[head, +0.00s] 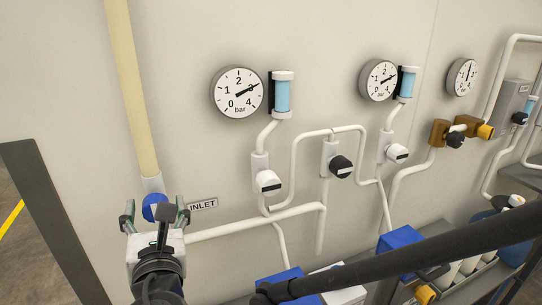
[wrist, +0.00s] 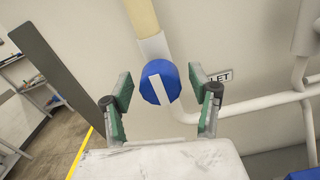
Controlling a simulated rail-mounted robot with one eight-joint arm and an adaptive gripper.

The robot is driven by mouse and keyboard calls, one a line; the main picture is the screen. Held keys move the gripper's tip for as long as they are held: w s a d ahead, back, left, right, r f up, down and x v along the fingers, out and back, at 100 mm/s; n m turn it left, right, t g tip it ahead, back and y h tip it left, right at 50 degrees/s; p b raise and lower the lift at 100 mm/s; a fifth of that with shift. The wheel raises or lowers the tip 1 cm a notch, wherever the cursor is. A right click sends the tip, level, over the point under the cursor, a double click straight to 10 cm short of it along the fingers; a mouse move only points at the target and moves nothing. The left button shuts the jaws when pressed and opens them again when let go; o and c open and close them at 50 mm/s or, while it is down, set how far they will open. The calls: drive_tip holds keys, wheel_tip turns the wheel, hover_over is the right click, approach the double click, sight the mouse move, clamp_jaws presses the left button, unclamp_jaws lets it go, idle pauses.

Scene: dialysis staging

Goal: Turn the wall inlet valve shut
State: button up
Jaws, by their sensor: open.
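The wall inlet valve is a round blue knob (wrist: 160,83) with a white bar across its face, tilted slightly off the vertical. In the head view the knob (head: 154,207) sits at the foot of a cream pipe, left of the INLET sign (head: 203,205), partly hidden by my gripper. My gripper (wrist: 160,97) is open, its green-padded fingers on either side of the knob in the wrist view, with visible gaps between pads and knob. In the head view my gripper (head: 155,216) is close in front of the knob. I cannot tell the remaining depth.
White pipes (head: 262,224) run right from the inlet along the wall. Pressure gauges (head: 238,92) and white and black knobs (head: 340,166) are further right. A dark panel edge (head: 52,215) stands to the left. Blue-topped boxes (head: 288,284) sit below right.

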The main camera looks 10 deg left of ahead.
drive_tip(key=shift+w, duration=0.15)
drive_tip(key=c, duration=1.2)
drive_tip(key=shift+o, duration=0.2)
